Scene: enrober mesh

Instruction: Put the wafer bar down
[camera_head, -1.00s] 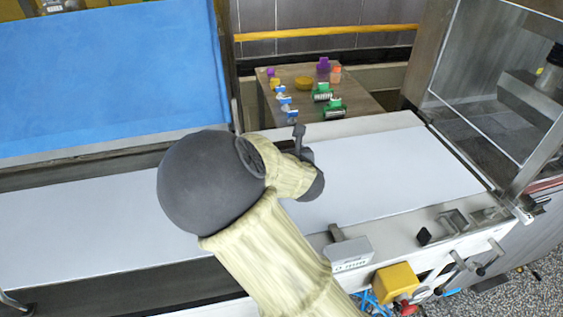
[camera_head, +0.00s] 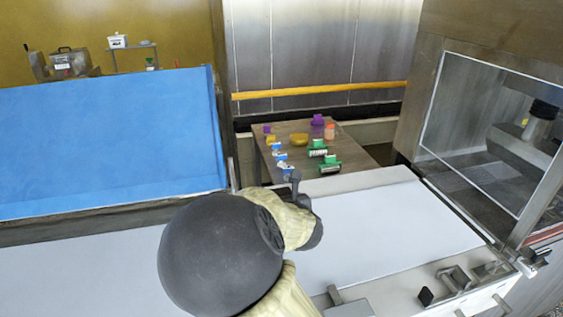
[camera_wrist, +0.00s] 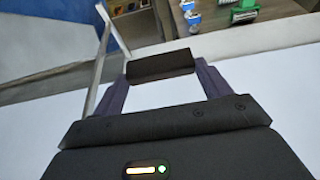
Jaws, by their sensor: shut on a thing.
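The wafer bar (camera_wrist: 160,66) is a short dark brown block. In the wrist view it lies crosswise between the two purple-grey fingers of my gripper (camera_wrist: 162,76). The fingers are shut on its two ends, and it is over or near a white belt surface (camera_wrist: 40,122). I cannot tell whether the bar touches that surface. In the head view my gripper (camera_head: 296,187) shows dark at the end of my arm, over the belt's far side. I cannot make out the bar there.
The white belt (camera_head: 400,235) is bare to the right of my arm. A brown table (camera_head: 350,158) beyond it holds small coloured items. A blue panel (camera_head: 100,140) stands at left. A glass-sided metal housing (camera_head: 470,140) stands at right. Metal fittings (camera_head: 455,278) line the near right edge.

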